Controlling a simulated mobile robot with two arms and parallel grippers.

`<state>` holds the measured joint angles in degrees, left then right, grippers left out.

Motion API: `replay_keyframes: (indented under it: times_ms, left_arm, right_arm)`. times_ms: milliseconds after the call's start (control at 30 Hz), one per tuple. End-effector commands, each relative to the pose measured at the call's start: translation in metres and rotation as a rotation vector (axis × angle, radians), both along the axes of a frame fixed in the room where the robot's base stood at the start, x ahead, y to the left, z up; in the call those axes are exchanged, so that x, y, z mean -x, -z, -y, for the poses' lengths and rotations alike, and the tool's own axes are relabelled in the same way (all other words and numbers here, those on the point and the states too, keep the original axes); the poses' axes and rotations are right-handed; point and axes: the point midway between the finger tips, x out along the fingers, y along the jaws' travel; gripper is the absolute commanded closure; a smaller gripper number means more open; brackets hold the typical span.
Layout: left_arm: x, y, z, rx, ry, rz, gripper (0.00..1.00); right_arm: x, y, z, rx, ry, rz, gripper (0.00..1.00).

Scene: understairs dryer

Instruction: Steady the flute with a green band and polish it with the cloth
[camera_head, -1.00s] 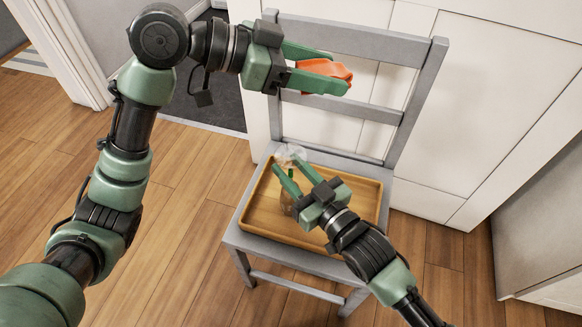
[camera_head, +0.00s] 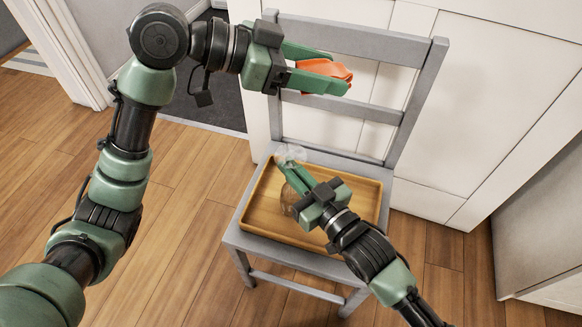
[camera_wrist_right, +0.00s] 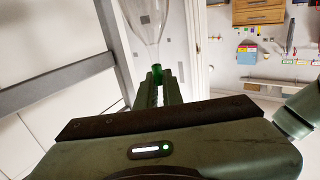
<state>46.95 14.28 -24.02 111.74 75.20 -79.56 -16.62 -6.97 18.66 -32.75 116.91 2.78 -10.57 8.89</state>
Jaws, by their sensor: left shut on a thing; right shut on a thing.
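The clear flute (camera_head: 293,153) stands over the wooden tray (camera_head: 257,221), its bowl showing above my fingertips. In the right wrist view the flute (camera_wrist_right: 148,22) is bowl up, with a green band (camera_wrist_right: 157,75) on its stem between the fingers. My right gripper (camera_head: 286,166) is shut on the flute at about the band. My left gripper (camera_head: 335,72) is shut on an orange cloth (camera_head: 322,76), up and behind the flute, in front of the chair back, apart from the flute. The right gripper partly hides the flute's lower part.
The tray rests on the seat of a grey chair (camera_head: 411,95). A faint glass shape (camera_head: 287,203) shows below the right fingers; I cannot tell whether it belongs to the flute. White panels (camera_head: 480,110) stand behind the chair. The wooden floor on the left is clear.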

Motion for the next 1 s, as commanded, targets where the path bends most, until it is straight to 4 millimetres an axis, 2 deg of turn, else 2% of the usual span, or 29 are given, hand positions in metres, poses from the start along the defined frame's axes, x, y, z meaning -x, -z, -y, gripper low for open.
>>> replay_keyframes:
  times_ms: [600,633,667,1000]
  left_arm:
    - [0.0,-0.0001,-0.0001,0.0,0.0,0.0,0.83]
    - [0.0,-0.0001,-0.0001,0.0,0.0,0.0,0.83]
    - [0.0,-0.0001,-0.0001,0.0,0.0,0.0,0.83]
    - [0.0,-0.0001,-0.0001,0.0,0.0,0.0,0.83]
  right_arm:
    - [0.0,0.0002,0.0,0.0,0.0,0.0,1.0]
    - [0.0,0.0002,0.0,0.0,0.0,0.0,0.84]
    - [0.0,0.0002,0.0,0.0,0.0,0.0,0.8]
    - [0.0,0.0001,0.0,0.0,0.0,0.0,0.8]
